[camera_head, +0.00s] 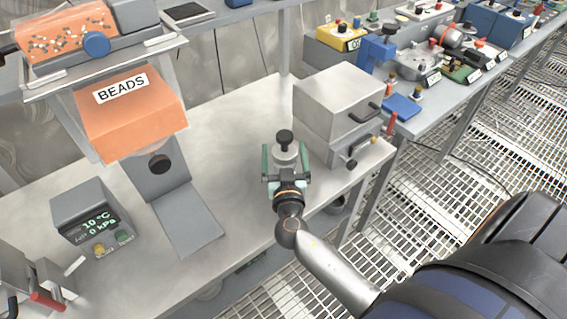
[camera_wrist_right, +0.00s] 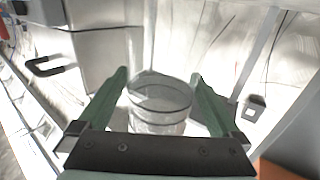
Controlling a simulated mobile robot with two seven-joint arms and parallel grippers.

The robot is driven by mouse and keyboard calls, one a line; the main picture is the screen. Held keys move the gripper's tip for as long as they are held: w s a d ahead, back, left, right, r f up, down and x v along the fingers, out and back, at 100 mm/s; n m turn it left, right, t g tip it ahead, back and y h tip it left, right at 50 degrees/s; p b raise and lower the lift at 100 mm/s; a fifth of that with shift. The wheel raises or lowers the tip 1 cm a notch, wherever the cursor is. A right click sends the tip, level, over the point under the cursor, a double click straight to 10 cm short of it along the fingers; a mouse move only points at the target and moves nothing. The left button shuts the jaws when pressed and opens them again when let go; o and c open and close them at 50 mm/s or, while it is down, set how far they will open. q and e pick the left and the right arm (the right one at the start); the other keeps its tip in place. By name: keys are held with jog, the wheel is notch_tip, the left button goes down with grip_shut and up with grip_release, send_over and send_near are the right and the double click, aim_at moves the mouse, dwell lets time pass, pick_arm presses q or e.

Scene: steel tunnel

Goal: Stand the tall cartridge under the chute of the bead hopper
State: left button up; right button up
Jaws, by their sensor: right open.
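The bead hopper (camera_head: 130,115) is an orange box labelled BEADS at the left of the bench in the head view. Its dark round chute outlet (camera_head: 160,163) is above a grey sloping plate (camera_head: 188,218). My right gripper (camera_head: 285,160) has green fingers and is at the bench's middle, right of the hopper. In the wrist view its fingers (camera_wrist_right: 160,105) are open on either side of a clear cylinder with dark rings (camera_wrist_right: 160,98), which seems to be the cartridge. In the head view a pale body with a black knob (camera_head: 285,137) shows between the fingers. My left gripper is out of view.
A grey box with a dark handle (camera_head: 338,95) stands close behind and right of the right gripper. A display unit (camera_head: 88,215) reading 10 °C and 0 kPa is at the front left. The bench between hopper and gripper (camera_head: 225,140) is clear.

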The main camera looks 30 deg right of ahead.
jog(key=shift+r, duration=0.1)
grip_shut()
dwell(0.8)
